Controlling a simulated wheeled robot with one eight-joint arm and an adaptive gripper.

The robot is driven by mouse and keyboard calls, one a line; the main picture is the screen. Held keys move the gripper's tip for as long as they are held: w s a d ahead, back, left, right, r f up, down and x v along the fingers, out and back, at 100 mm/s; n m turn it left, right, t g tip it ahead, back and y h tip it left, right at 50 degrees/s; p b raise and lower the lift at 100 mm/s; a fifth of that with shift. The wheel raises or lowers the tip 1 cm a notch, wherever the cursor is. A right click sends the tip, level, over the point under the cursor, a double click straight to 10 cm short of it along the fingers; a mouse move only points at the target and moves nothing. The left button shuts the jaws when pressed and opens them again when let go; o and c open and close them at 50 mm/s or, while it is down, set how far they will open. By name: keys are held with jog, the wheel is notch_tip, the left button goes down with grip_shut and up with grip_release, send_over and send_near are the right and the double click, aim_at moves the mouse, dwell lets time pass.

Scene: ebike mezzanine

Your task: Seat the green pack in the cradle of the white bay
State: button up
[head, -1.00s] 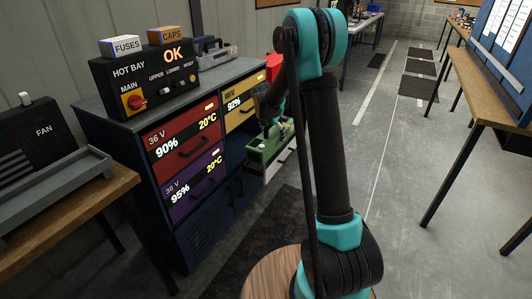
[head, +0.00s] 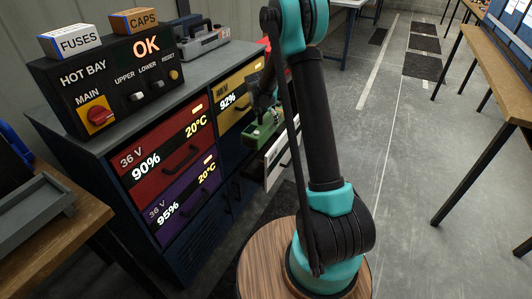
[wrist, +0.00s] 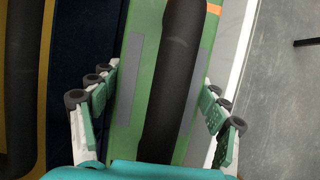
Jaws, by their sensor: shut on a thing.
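The green pack (head: 264,131) is at the far right end of the dark blue cabinet, by the white bay (head: 279,166). My gripper (head: 262,108) is over it and shut on it. In the wrist view, the green pack (wrist: 130,82) with its black handle lies between the two fingers of my gripper (wrist: 160,108). A white edge (wrist: 238,62) of the bay runs along its right side. The cradle is hidden, and I cannot tell whether the pack touches it. My arm covers part of the area in the head view.
A red pack (head: 165,155), a purple pack (head: 190,200) and a yellow pack (head: 238,95) fill other bays. A control box (head: 110,80) reading OK stands on the cabinet. A wooden bench (head: 40,245) stands at left, another (head: 490,75) at right.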

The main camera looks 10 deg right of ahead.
jog(key=f, duration=0.6)
jog(key=shift+w, duration=0.2)
jog(key=shift+s+f, duration=0.1)
jog(key=shift+f, duration=5.5)
jog(key=o, duration=1.9)
jog(key=shift+f, duration=0.1)
jog(key=v, duration=1.2)
